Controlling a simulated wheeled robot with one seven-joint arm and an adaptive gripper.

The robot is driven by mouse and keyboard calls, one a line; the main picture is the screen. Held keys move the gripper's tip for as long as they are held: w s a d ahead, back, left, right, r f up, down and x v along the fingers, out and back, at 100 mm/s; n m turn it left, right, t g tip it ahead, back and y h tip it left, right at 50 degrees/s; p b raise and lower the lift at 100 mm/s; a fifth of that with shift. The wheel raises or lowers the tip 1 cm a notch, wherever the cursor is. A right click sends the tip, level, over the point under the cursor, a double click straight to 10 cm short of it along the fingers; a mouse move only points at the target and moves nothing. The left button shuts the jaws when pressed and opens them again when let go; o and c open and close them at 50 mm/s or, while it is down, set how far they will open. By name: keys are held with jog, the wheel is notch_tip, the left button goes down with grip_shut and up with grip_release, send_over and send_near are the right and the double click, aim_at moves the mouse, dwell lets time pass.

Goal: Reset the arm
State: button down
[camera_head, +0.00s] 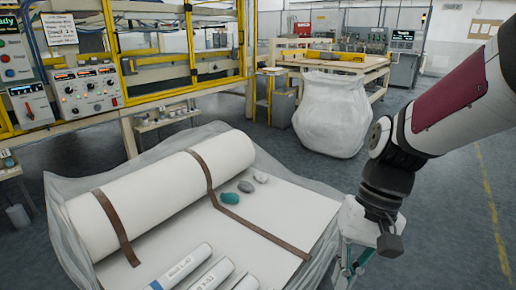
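My arm comes in from the upper right in the head view, white with a dark red panel. My gripper (390,244) is black and hangs at its lower end, pointing down. It is in front of a small stand (352,226) with a pale top; whether they touch is unclear. The fingers are small and dark, so I cannot tell their opening. I see nothing held. The large white wadding roll (150,203) with brown straps lies to the left, apart from my gripper.
The roll's flat sheet (250,215) carries a teal lump (229,198), grey and white lumps, and several labelled small rolls (181,266). A yellow-framed machine with a control panel (88,90) stands behind. A white plastic-wrapped bundle (331,115) stands farther back. Floor at right is clear.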

jog(key=s+d+r+n+t+h, duration=0.1)
jog(key=s+d+r+t+h, duration=0.2)
jog(key=s, duration=0.5)
jog(key=s+d+r, duration=0.2)
jog(key=s+r, duration=0.2)
jog(key=s, duration=0.4)
notch_tip(320, 180, up, 23)
jog(key=t+p, duration=0.3)
jog(key=p, duration=1.8)
jog(key=shift+w+r+n+t, duration=0.2)
jog(key=shift+w+n+t, duration=0.1)
jog(key=shift+t, duration=0.1)
